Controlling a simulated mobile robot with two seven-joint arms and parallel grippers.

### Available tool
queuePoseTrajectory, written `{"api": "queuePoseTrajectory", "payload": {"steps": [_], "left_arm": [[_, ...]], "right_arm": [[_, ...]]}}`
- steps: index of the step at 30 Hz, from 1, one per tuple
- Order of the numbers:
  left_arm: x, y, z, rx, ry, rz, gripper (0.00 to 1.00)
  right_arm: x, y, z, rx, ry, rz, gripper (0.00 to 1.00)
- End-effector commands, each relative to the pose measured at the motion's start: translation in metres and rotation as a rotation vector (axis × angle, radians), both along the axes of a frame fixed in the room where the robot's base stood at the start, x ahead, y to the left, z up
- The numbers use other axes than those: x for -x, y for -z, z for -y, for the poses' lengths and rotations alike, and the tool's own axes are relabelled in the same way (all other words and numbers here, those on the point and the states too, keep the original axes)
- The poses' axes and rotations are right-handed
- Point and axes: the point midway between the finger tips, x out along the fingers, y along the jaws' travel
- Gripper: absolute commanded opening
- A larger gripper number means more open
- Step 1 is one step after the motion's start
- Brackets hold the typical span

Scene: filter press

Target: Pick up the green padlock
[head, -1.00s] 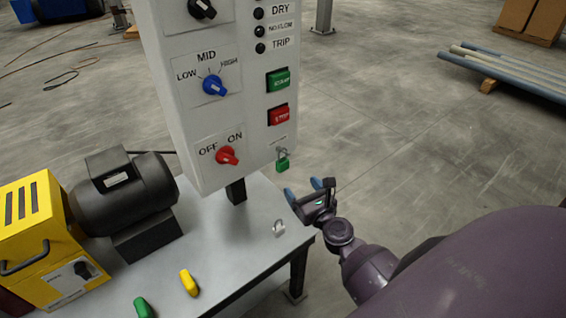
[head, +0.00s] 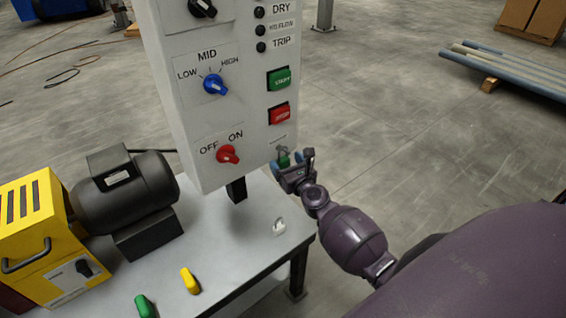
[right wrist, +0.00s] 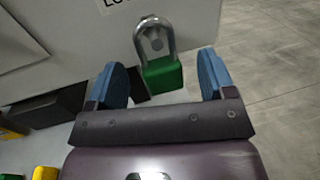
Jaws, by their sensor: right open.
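The green padlock (right wrist: 162,76) hangs by its grey shackle from a fitting on the lower right of the control panel's face. In the head view the padlock (head: 283,160) is partly hidden by my right gripper (head: 292,160). In the right wrist view my right gripper (right wrist: 163,80) is open, with its blue fingers on either side of the padlock's green body in the picture. No contact between fingers and padlock shows. My left gripper is not in view.
The white control panel (head: 240,125) has a red off/on knob (head: 228,155) left of the padlock. Below is a grey table (head: 215,235) with a silver padlock-like piece (head: 279,227), yellow (head: 190,281) and green (head: 145,307) pieces, and a black motor (head: 125,190). Open floor lies to the right.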

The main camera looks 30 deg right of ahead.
Motion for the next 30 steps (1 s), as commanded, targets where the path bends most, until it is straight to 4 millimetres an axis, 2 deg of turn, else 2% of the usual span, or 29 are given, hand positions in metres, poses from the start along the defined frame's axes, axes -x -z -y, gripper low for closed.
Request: {"api": "queuePoseTrajectory", "payload": {"steps": [10, 20, 30], "left_arm": [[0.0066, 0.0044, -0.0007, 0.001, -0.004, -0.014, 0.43], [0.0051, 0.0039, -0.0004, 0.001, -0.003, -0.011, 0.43], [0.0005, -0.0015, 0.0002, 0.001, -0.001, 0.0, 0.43]], "right_arm": [[-0.0059, 0.0, 0.0006, 0.0, 0.0, 0.0, 0.75], [-0.0057, -0.0001, 0.0005, 0.0, 0.0, 0.0, 0.24], [-0.0059, -0.0039, 0.0005, 0.0, 0.0, 0.002, 0.22]]}}
